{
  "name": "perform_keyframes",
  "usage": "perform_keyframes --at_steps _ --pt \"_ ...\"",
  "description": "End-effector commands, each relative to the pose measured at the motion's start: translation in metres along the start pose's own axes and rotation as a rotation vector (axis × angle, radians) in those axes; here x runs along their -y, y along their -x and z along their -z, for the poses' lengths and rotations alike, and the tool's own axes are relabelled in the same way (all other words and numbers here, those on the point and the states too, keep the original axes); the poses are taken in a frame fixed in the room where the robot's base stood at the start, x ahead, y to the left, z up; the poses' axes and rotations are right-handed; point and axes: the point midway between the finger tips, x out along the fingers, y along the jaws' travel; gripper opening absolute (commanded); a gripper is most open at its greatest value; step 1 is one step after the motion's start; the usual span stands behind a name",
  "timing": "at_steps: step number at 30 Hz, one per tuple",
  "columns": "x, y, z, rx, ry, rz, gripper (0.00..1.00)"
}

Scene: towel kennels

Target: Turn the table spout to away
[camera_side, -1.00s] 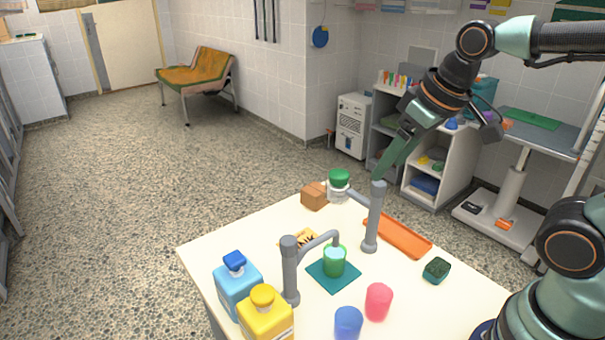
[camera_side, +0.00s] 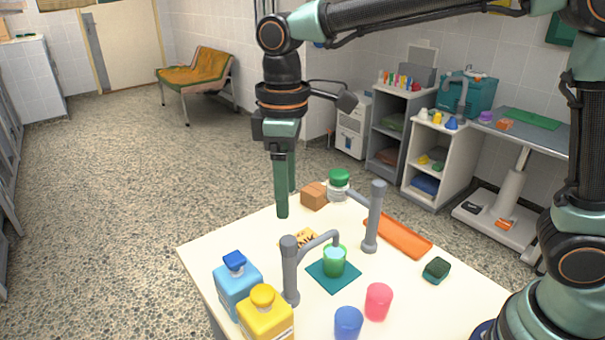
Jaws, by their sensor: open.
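Two grey posts with side arms stand on the white table (camera_side: 212,258); I cannot tell by label which is the table spout. The front-left spout (camera_side: 290,272) has a curved arm reaching right, its end over a green cup (camera_side: 334,262) on a teal mat (camera_side: 322,284). The other post (camera_side: 372,218), farther back, has an arm pointing left toward a green-lidded jar (camera_side: 339,184). My gripper (camera_side: 287,204) points down near the table's back-left edge, open and empty, left of a brown box and apart from both posts.
Blue (camera_side: 238,284) and yellow (camera_side: 265,318) bottles stand close to the front-left post. A blue cup (camera_side: 348,323), pink cup (camera_side: 378,301), dark green block (camera_side: 437,269), orange tray (camera_side: 400,237), brown box (camera_side: 314,196) and a small lettered piece (camera_side: 301,239) are also on the table.

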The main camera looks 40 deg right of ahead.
Motion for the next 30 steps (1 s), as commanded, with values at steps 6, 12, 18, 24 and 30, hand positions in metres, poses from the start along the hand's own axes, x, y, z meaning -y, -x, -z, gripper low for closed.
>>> perform_keyframes --at_steps 6,12,18,24,30 --pt "0.000 -0.043 -0.001 0.005 -0.002 0.002 0.69" --pt "0.000 -0.078 -0.001 0.004 -0.003 0.001 0.69" --pt "0.000 -0.098 -0.001 0.001 -0.003 0.000 0.69" --pt "0.000 -0.103 -0.001 0.000 -0.003 0.000 0.69" --pt "0.000 -0.103 -0.001 -0.001 -0.003 0.000 0.62"
